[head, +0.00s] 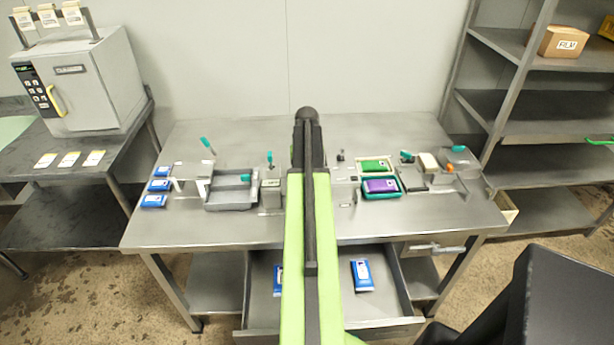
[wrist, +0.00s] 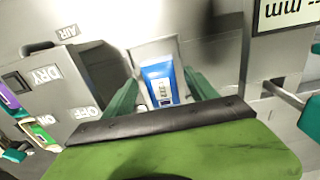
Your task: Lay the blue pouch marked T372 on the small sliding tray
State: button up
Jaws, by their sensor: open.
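A blue pouch (wrist: 160,84) with a white label shows in the wrist view, on or just above a small pale grey plate (wrist: 146,51) that looks like the small sliding tray. Its marking is too small to read. My gripper (wrist: 160,80) is open, with one teal finger on each side of the pouch. Gaps show between the fingers and the pouch's upper part; its lower end is hidden behind my gripper. In the head view my arm hides this pouch and the plate.
Three blue pouches (head: 155,185) lie at the table's left. Two more lie in the open drawer (head: 318,314). A grey bin (head: 231,205) stands left of my arm. A purple pouch (head: 381,186) and a green pouch (head: 374,166) lie in trays to the right. Labelled fixtures crowd around my gripper.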

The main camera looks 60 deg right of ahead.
notch_tip(320, 180, up, 12)
jog(key=p, duration=1.1)
jog(key=shift+f, duration=0.15)
jog(key=shift+f, duration=0.1)
jog(key=shift+n, duration=0.9)
jog(key=w+a, duration=0.2)
jog(key=a, duration=0.1)
jog(key=w+a, duration=0.4)
jog(key=a, duration=0.1)
jog(key=shift+w+a, duration=0.35)
jog(key=w+a+n, duration=0.2)
jog(key=w+a, duration=0.2)
jog(key=a, duration=0.5)
jog(key=w+a+n, duration=0.1)
jog(key=w+a, duration=0.4)
jog(key=a, duration=0.4)
jog(key=a+n, duration=0.6)
jog(key=a, duration=2.5)
jog(key=shift+a, duration=0.25)
